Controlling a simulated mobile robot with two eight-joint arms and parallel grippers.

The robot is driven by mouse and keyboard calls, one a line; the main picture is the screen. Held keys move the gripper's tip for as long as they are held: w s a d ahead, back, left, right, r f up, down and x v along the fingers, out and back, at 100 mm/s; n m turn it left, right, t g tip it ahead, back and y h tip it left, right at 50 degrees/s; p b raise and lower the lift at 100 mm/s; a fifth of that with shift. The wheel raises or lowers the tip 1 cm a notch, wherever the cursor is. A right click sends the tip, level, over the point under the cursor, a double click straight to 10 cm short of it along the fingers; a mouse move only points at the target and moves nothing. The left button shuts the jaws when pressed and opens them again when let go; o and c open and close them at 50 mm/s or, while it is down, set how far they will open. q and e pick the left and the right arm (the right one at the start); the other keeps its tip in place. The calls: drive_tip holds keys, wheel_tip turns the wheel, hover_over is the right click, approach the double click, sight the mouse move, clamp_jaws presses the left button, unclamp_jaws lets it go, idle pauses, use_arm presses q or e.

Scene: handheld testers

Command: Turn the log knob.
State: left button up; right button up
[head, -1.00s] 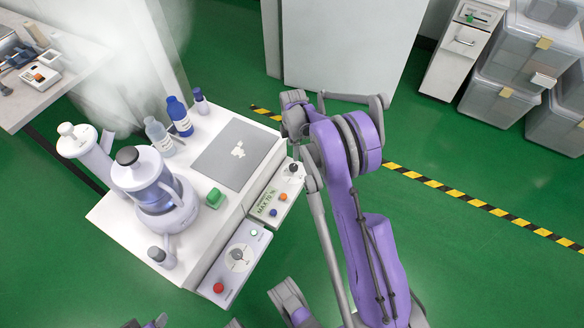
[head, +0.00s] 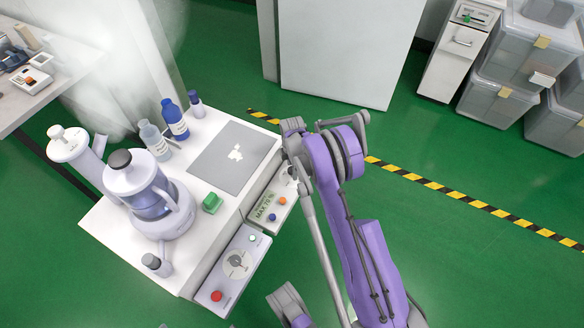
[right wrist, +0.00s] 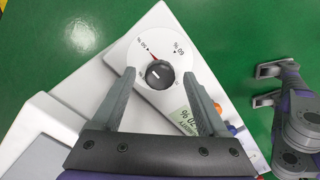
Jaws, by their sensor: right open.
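In the right wrist view a round black knob (right wrist: 159,74) with a white line sits on a white dial plate (right wrist: 135,62). A red mark on the dial points up-left near the 50 % label, with 60 % to its right. My right gripper (right wrist: 158,82) is open, one finger on each side of the knob, with visible gaps. Finger height relative to the knob is unclear. In the head view my right gripper (head: 293,160) is at the corner of the display tester (head: 268,205), mostly covering its knob.
A second tester with a dial and grey knob (head: 237,263) and red button (head: 216,296) stands beside it. On the white table are a grey plate (head: 205,170), a green block (head: 212,200), a jug-like device (head: 135,180) and bottles. Green floor lies to the right.

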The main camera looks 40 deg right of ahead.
clamp_jaws()
idle(0.3)
drive_tip(key=shift+m, duration=0.3)
